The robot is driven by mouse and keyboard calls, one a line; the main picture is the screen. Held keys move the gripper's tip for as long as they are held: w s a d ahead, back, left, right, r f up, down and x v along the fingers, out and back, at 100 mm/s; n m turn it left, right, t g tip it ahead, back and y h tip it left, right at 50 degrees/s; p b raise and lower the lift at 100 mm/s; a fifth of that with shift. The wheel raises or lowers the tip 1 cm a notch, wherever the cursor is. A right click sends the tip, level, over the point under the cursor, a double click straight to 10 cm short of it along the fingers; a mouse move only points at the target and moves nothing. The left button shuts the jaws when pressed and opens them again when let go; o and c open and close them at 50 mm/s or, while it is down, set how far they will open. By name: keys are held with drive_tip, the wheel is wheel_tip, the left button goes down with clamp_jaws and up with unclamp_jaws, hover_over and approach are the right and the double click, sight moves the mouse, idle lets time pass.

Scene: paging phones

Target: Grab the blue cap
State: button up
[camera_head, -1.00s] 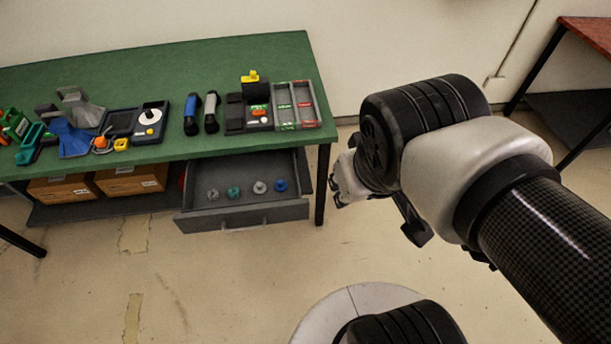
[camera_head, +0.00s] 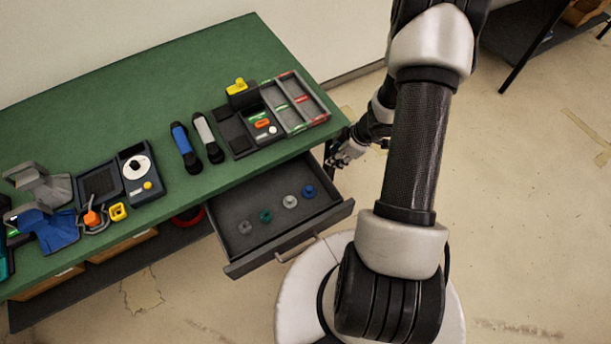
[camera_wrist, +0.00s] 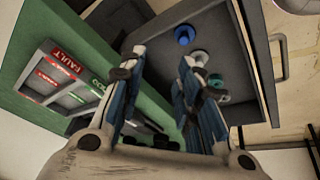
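The blue cap (camera_head: 309,191) stands in the open grey drawer (camera_head: 262,258), at the right end of a row of caps. In the wrist view the blue cap (camera_wrist: 184,35) is near the top, just beyond the right finger's tip. My gripper (camera_head: 340,156) is by the drawer's right back corner, beside the table edge. In the wrist view my gripper (camera_wrist: 163,58) has its two fingers apart with nothing between them. It does not touch the blue cap.
Grey (camera_head: 290,202), teal (camera_head: 265,216) and darker grey (camera_head: 245,227) caps stand left of the blue one. The green table (camera_head: 140,85) overhangs the drawer's back. A sorting tray (camera_head: 322,118) lies near the table's right end.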

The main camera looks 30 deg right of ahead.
drive_tip(key=y, duration=0.1)
approach(310, 188)
drive_tip(key=shift+g, duration=0.3)
drive_tip(key=b+x, duration=0.3)
drive_tip(key=x, duration=0.1)
drive_tip(key=b+x, duration=0.4)
drive_tip(key=x, duration=0.1)
drive_tip(key=shift+w+b, duration=0.25)
drive_tip(key=shift+b, duration=0.05)
drive_tip(key=shift+r, duration=0.15)
drive_tip(key=shift+c, duration=0.3)
drive_tip(key=c, duration=0.6)
drive_tip(key=shift+r, duration=0.15)
